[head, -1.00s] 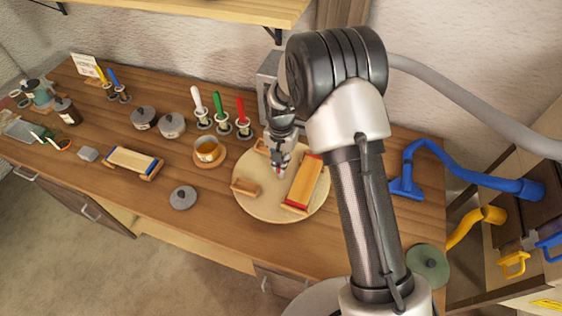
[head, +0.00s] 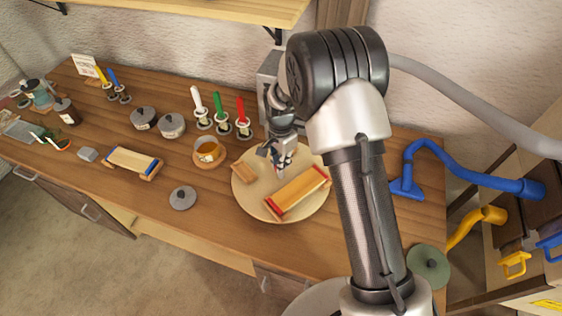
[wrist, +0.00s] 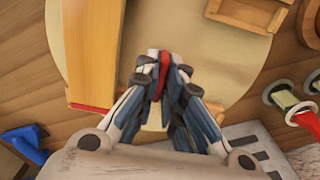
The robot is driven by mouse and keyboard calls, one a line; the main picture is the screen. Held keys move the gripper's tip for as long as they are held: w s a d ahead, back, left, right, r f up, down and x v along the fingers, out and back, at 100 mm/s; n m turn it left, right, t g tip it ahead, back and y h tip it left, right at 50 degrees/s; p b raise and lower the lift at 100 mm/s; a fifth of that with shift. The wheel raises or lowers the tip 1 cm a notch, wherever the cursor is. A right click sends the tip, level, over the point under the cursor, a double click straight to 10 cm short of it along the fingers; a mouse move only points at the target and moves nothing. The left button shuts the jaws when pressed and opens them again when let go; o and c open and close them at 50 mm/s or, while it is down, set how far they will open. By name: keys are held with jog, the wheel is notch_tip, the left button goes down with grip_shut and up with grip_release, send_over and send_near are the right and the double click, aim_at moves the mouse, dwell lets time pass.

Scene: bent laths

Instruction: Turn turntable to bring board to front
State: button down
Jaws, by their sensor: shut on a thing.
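The round pale turntable (head: 250,200) stands on the bench. The board (head: 300,190), wooden with red ends, lies on it, slanting from the front middle to the right. It also shows in the wrist view (wrist: 95,45), at the left. A small wooden block (head: 243,172) sits on the turntable's left part. My gripper (head: 281,170) is over the turntable, just behind the board. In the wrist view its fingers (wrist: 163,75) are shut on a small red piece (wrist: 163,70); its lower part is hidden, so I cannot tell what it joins.
A grey lidded disc (head: 183,198) lies front left. A blue nozzle (head: 405,185) lies at the right. Bench in front of the turntable is clear.

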jog(key=shift+m, duration=6)
jog(key=c, duration=1.7)
grip_release()
notch_tip(320, 180, up, 12)
jog(key=shift+r, duration=0.1)
